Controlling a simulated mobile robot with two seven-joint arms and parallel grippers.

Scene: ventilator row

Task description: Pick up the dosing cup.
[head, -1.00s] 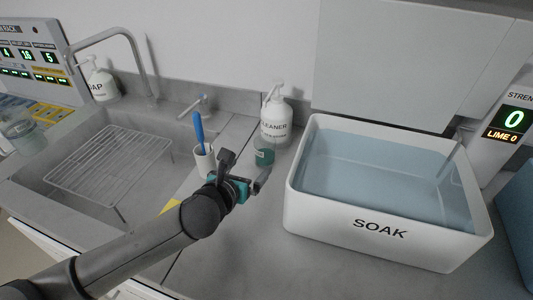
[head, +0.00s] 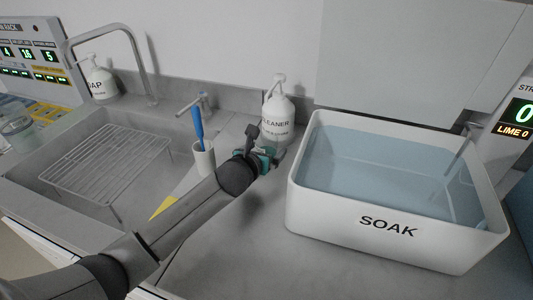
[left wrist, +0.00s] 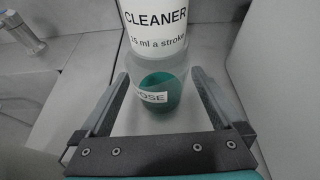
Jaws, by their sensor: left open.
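The dosing cup (left wrist: 163,95) is a clear cup with green in its lower part and a partly readable label ending in "OSE". In the left wrist view it stands upright between the two fingers of my left gripper (left wrist: 160,78), which is open, with a finger on each side. I cannot tell if either finger touches it. In the head view my left gripper (head: 268,154) is in front of the cleaner bottle and hides most or all of the cup. My right gripper is not in view.
The white cleaner bottle (head: 277,118) stands just behind the cup. The white soak tub (head: 390,238) with bluish liquid is close on the right. A holder (head: 203,160) with a blue-handled brush (head: 198,126) and the sink with a wire rack (head: 105,172) are on the left.

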